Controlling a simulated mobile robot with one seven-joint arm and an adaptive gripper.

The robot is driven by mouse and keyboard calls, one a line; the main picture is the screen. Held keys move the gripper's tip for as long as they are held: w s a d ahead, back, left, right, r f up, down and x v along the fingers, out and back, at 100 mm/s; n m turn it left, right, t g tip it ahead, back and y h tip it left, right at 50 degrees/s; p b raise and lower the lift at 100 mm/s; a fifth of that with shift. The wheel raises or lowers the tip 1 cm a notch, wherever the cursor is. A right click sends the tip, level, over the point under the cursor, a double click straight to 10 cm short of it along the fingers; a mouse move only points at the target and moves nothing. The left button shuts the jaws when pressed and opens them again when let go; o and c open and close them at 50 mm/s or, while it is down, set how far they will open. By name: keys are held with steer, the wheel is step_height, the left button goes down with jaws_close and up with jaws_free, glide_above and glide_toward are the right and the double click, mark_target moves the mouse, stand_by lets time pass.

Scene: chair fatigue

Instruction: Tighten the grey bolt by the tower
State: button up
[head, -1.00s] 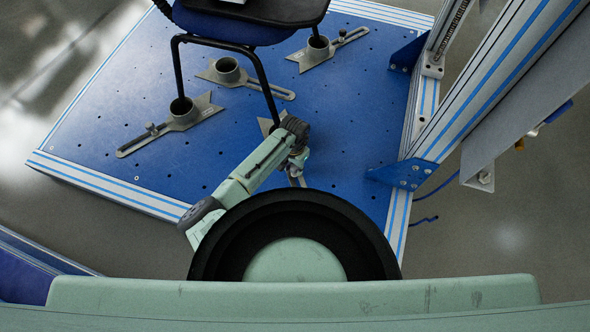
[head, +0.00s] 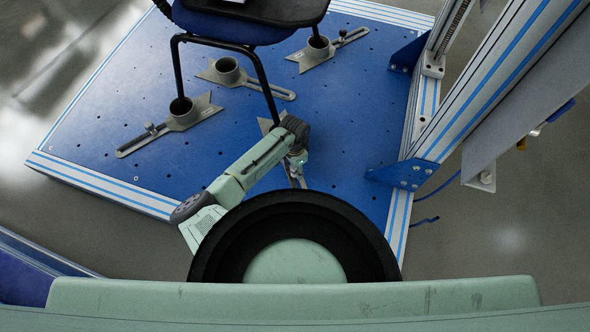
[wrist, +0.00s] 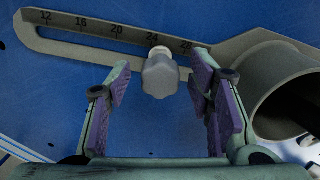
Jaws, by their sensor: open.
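A grey bolt with a lobed knob head (wrist: 160,76) stands in the slot of a grey slotted bracket (wrist: 90,27), close to the mark 24 in the wrist view. My gripper (wrist: 159,98) is open, with its two purple-padded fingers to the left and right of the knob. The knob lies between the fingertips, with gaps on both sides and no contact seen. The tower (head: 500,90) is the metal frame at the right of the blue platform.
A grey cup (wrist: 285,90) on the bracket is close to the right finger. A chair (head: 250,25) stands on the blue platform (head: 345,120), its legs in several cups. Other slotted brackets (head: 180,118) have bolts of their own. Blue corner plates (head: 402,173) join tower and platform.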

steer(key=shift+r, duration=0.1)
steer(key=shift+d+n+p, duration=0.15)
steer(key=shift+n+p, duration=0.5)
steer(key=shift+n, duration=1.35)
steer(key=n+p, duration=0.1)
steer(key=n, duration=0.2)
steer(key=shift+n, duration=0.5)
steer(key=n, duration=0.4)
